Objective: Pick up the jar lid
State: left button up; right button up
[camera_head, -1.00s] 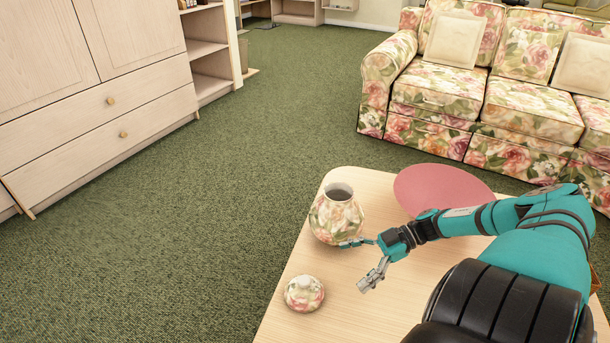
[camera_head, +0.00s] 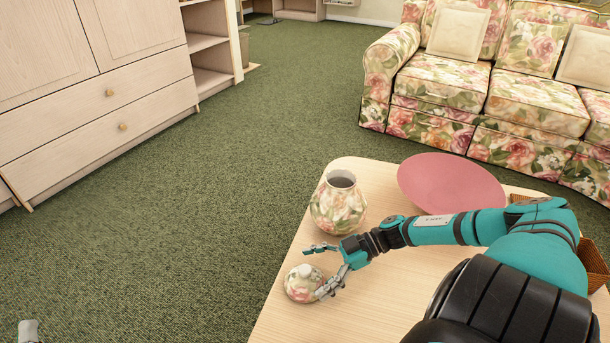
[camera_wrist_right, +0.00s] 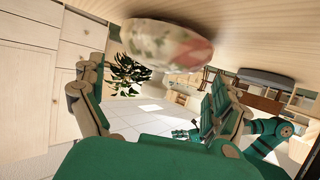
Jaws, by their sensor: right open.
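The jar lid (camera_head: 301,288), rounded with a floral pattern and a small knob, lies on the light wooden table near its left edge. My right gripper (camera_head: 314,270) is open and empty. One finger is behind the lid and the other overlaps the lid's right side in the head view; I cannot tell whether it touches. In the right wrist view the lid (camera_wrist_right: 168,48) shows at the top, blurred, beyond and between the spread fingers (camera_wrist_right: 150,105). A pale tip at the bottom left corner of the head view looks like part of my left gripper (camera_head: 28,331); its jaws cannot be made out.
The open floral jar (camera_head: 338,207) stands upright just behind my right gripper. A pink round plate or dish (camera_head: 450,184) lies at the back of the table (camera_head: 372,310). A woven basket (camera_head: 590,262) is partly hidden behind my right arm. The table's front middle is bare.

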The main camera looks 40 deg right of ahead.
aim_at(305, 276)
jog(key=x, duration=0.3)
jog(key=shift+b, duration=0.4)
pick_arm(q)
jog(key=s+r+t, duration=0.1)
jog(key=r, duration=0.1)
jog(key=s+r+t+h, duration=0.1)
jog(key=s+r+t, duration=0.1)
jog(key=shift+s+a, duration=0.2)
jog(key=shift+s, duration=0.05)
pick_arm(e)
jog(key=c, duration=1.4)
